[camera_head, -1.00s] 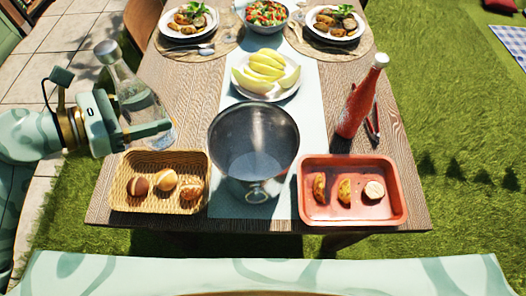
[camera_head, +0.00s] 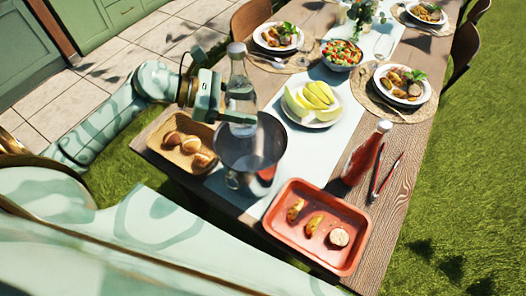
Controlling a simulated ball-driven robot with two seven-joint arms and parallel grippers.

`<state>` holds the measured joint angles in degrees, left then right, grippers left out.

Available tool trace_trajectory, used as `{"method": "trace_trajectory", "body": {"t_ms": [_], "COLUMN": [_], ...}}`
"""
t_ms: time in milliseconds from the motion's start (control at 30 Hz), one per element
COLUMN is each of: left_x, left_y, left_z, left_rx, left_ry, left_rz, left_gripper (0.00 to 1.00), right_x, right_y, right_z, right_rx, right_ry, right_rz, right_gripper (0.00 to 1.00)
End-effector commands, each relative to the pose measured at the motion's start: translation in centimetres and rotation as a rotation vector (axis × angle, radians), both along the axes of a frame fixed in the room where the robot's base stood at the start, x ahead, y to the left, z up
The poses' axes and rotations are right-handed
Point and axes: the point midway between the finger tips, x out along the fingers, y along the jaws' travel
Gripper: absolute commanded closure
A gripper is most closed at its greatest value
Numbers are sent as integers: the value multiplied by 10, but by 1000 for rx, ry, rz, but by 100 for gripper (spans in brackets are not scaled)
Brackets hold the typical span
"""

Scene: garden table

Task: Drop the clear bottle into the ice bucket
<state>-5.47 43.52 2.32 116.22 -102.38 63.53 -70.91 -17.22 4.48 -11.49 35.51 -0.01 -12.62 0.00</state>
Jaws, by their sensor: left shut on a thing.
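The clear bottle (camera_head: 240,82) is upright in my left gripper (camera_head: 232,103), which is shut on it. The bottle has a grey cap and clear liquid. Its lower end shows in front of the far part of the ice bucket (camera_head: 238,162), a dark metal pot on the table. The bottle appears over the bucket's opening; I cannot tell how far its base is above or below the rim. The bucket's inside shows no other thing clearly. My right gripper is not in view.
A bread basket (camera_head: 160,138) stands left of the bucket. A red tray (camera_head: 348,262) with food is at the right front, near a red bottle (camera_head: 364,154) and tongs (camera_head: 386,180). A melon plate (camera_head: 335,118) sits behind the bucket.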

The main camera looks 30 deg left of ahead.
Motion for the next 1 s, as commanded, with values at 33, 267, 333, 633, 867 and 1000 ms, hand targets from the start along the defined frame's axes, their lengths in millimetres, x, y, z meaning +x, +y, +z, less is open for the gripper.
{"method": "trace_trajectory", "body": {"t_ms": [33,267,333,633,867,1000], "left_x": [0,0,0,0,0,0], "left_y": [0,0,0,0,0,0], "left_z": [-5,-32,-41,-54,-53,-54], "left_rx": [-2,-4,-3,-2,-2,-2], "left_ry": [0,0,2,-2,-2,-1], "left_rz": [0,2,2,1,1,1], "left_gripper": [87,87,87,87,19,13], "right_x": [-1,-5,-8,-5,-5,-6], "right_y": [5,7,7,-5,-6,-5], "right_z": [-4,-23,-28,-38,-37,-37], "right_rx": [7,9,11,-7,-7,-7], "right_ry": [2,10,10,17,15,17], "right_rz": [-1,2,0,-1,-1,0], "right_gripper": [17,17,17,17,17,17]}}
